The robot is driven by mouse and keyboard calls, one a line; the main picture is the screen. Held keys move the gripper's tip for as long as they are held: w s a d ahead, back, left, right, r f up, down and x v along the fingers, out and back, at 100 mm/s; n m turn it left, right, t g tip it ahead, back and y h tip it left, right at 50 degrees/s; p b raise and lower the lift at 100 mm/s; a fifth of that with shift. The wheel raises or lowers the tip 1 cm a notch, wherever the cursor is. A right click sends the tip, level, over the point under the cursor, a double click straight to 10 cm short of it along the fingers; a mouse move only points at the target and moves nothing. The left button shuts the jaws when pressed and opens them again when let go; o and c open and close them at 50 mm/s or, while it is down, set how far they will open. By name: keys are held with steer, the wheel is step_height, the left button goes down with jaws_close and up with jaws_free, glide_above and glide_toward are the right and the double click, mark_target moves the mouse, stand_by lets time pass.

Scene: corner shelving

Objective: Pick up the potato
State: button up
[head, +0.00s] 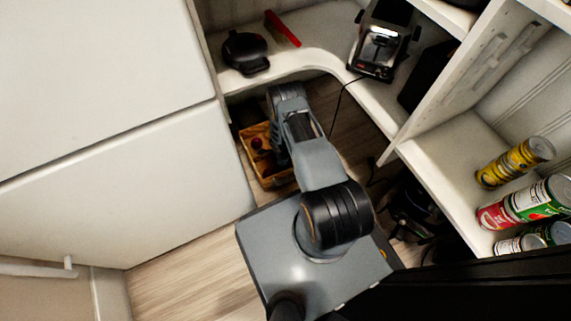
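My arm reaches away from my base toward the floor-level space under the corner counter. My gripper at its end is hidden behind the arm links and the counter edge. A yellow-orange crate (270,178) stands on the floor just left of the arm, partly covered by it. A small dark red round item (257,143) shows inside the crate. I cannot make out a potato; the crate's contents are small and shadowed.
The curved white counter (318,57) overhangs the crate area. It holds a black appliance (245,52), a red object (283,28) and a toaster-like machine (383,42). Large white panels (130,180) close off the left. Right shelves hold cans (515,162). A cord hangs behind the arm.

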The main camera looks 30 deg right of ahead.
steer(key=c, duration=1.1)
steer(key=shift+r, duration=0.1)
step_height(320, 180, up, 10)
steer(key=p, duration=0.5)
steer(key=w+a+r+n+t, duration=0.1)
steer(key=w+a+r+n, duration=0.2)
steer(key=r+n, duration=0.5)
steer(key=w+a+r+n+y, duration=0.1)
steer(key=w+a+r+n, duration=0.15)
steer(key=r+n, duration=0.6)
steer(key=w+a+r+n+t, duration=0.1)
steer(key=w+a+r+n, duration=0.15)
steer(key=r+n, duration=0.55)
steer(key=s+r+p, duration=0.2)
steer(key=r+p, duration=0.9)
steer(key=s+r+m+p, duration=0.1)
steer(key=s+r+p, duration=0.2)
steer(key=r+p, duration=0.8)
steer(key=s+a+r+m+p, duration=0.1)
steer(key=s+r+p, duration=0.2)
steer(key=r+p, duration=0.8)
steer(key=shift+s, duration=0.25)
